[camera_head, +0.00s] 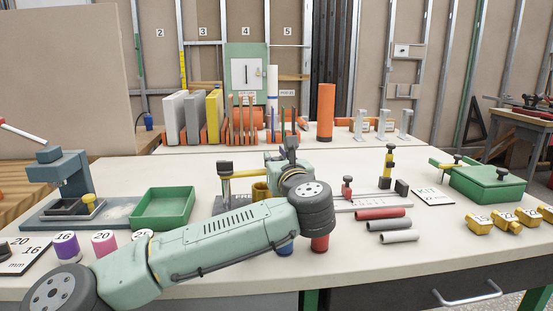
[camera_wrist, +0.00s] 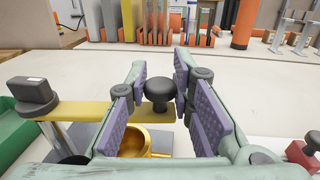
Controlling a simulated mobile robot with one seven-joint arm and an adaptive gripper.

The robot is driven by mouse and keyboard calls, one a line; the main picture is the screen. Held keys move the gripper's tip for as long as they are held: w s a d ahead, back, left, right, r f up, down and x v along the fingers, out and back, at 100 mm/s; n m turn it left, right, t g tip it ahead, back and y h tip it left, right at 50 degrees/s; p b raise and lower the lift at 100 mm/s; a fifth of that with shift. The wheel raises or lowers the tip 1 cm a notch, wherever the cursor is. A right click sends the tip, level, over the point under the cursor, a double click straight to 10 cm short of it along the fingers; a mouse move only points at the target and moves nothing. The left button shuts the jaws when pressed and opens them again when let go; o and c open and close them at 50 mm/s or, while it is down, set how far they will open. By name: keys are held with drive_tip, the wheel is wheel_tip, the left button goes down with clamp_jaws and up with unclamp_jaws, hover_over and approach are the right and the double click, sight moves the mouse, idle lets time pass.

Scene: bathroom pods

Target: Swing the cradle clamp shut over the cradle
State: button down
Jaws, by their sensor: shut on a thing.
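The cradle clamp's yellow arm (camera_wrist: 90,110) runs from a post with a black block (camera_wrist: 33,95) on top to a black knob (camera_wrist: 159,90) at its free end. My gripper (camera_wrist: 160,86) is shut on the knob, with a purple-padded finger on either side. The golden cradle (camera_wrist: 135,145) sits low, on the near side of the yellow arm in the wrist view, partly hidden by my gripper. In the head view, the post's black block (camera_head: 224,168), the clamp arm (camera_head: 243,174) and the cradle (camera_head: 261,191) show just left of my gripper (camera_head: 283,153); my arm hides the knob.
A green tray (camera_head: 163,208) and a grey press (camera_head: 65,175) stand on the left. Racks with panels (camera_head: 214,115) stand behind. Bare tabletop lies behind the clamp.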

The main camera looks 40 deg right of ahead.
drive_tip(key=shift+s+a+m+g+h, duration=0.3)
drive_tip(key=shift+s+a+m+h, duration=0.15)
drive_tip(key=shift+h, duration=0.25)
drive_tip(key=shift+s+d+m+g+h+p, duration=0.1)
drive_tip(key=shift+s+m+g+h+p, duration=0.2)
drive_tip(key=shift+m+g+h, duration=0.15)
drive_tip(key=c, duration=1.4)
unclamp_jaws()
drive_tip(key=shift+o, duration=0.2)
drive_tip(key=v, duration=1.2)
drive_tip(key=shift+f, duration=0.1)
